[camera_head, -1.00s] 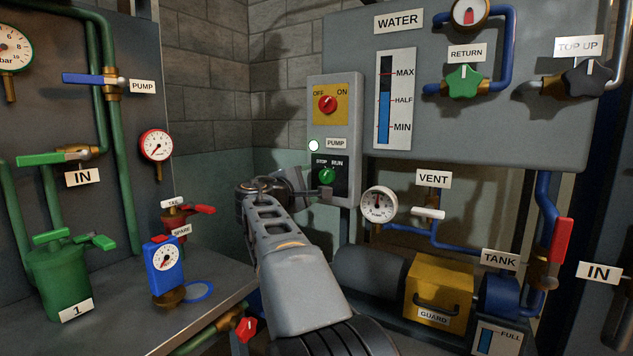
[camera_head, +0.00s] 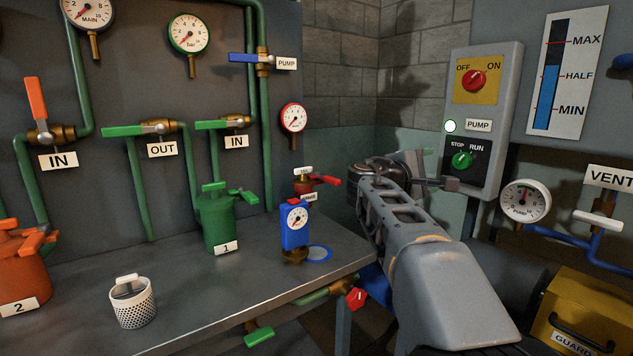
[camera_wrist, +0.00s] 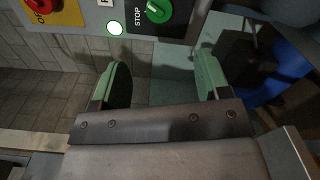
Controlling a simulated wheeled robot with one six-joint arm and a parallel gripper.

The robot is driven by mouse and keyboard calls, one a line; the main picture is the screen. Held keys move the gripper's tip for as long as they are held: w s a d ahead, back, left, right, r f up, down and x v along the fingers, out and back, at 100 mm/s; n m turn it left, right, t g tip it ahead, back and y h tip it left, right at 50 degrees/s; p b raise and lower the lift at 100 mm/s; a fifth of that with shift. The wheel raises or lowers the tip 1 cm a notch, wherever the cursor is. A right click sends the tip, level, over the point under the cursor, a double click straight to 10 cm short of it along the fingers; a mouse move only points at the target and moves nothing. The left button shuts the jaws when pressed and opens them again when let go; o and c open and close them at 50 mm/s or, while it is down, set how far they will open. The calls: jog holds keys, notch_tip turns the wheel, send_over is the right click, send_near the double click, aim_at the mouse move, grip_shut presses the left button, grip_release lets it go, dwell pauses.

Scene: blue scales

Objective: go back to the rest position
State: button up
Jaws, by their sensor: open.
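My arm reaches from the lower right of the head view toward the pump control box (camera_head: 485,118). My gripper (camera_wrist: 160,80) shows in the wrist view with its two green-padded fingers apart and nothing between them. In the head view the gripper end is partly hidden by my own arm. The box has a red OFF/ON knob (camera_head: 473,80), a lit white lamp (camera_head: 450,126) and a green STOP/RUN knob (camera_head: 462,160). In the wrist view the green knob (camera_wrist: 159,10) lies beyond the fingers, apart from them.
A grey bench (camera_head: 200,290) at left holds a green canister (camera_head: 222,222), an orange canister (camera_head: 20,270), a perforated white cup (camera_head: 133,305) and a blue gauge unit (camera_head: 295,228). A yellow guard box (camera_head: 585,310) stands at lower right. Pipes and valves line the left wall.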

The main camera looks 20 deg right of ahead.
jog(key=s+a+m+y+p, duration=0.2)
jog(key=s+a+y+p, duration=0.2)
jog(key=a+p, duration=0.5)
jog(key=s+a+f+m+y+p, duration=0.1)
jog(key=s+a+m+y+p, duration=0.1)
jog(key=s+a+y+p, duration=0.3)
jog(key=s+a+f+m+y+p, duration=0.1)
jog(key=s+a+y+p, duration=0.4)
jog(key=a+p, duration=0.8)
jog(key=m+y+p, duration=0.1)
jog(key=y+p, duration=0.2)
jog(key=shift+a+f+g+y+p, duration=0.2)
jog(key=shift+g+y+p, duration=0.1)
jog(key=shift+g+p, duration=0.1)
